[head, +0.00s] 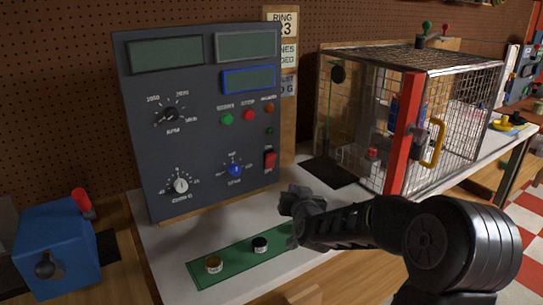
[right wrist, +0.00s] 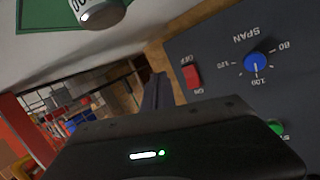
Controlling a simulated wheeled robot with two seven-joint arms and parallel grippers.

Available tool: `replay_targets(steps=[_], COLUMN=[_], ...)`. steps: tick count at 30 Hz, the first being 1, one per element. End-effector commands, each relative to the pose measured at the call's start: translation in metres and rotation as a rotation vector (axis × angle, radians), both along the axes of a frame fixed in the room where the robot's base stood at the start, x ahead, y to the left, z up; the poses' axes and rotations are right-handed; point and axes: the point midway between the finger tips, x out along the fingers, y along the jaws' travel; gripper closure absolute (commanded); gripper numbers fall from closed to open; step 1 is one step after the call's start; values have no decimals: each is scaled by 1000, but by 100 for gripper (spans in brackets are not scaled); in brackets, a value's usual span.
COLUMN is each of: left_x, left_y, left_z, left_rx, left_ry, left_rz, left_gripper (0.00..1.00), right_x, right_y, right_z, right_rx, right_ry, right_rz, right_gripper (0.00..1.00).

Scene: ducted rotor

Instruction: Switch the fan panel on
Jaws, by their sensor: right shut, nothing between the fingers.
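The dark grey fan panel (head: 205,120) stands upright at the back of the bench, its three screens blank. A red rocker switch (head: 270,160) sits at its lower right. The switch also shows in the right wrist view (right wrist: 192,77), with OFF and ON labels at its two ends. I cannot tell which way it is tipped. My right gripper (head: 292,201) is shut and empty, in front of and below the switch, apart from it. Its closed fingers (right wrist: 157,92) point up beside the switch in the right wrist view. My left gripper is not in view.
A blue SPAN knob (head: 235,170) and a white knob (head: 181,185) are left of the switch. A green mat (head: 236,262) with two small jars lies in front. A wire cage (head: 340,130) with a red post stands right. A blue box (head: 58,245) is at left.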

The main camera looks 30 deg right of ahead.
Motion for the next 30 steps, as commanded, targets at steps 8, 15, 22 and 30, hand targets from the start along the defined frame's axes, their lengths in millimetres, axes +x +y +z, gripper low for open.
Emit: replay_targets(steps=[8,15,22,30], left_x=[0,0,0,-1], left_y=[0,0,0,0], left_z=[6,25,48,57], left_rx=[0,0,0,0], left_ry=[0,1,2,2], left_rz=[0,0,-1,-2], left_gripper=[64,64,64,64], right_x=[5,25,53,76], right_y=[0,0,-1,-2], right_z=[3,16,29,37], right_rx=[0,1,1,0], right_ry=[1,1,1,0], right_rz=[0,1,1,0], right_gripper=[100,100,100,100])
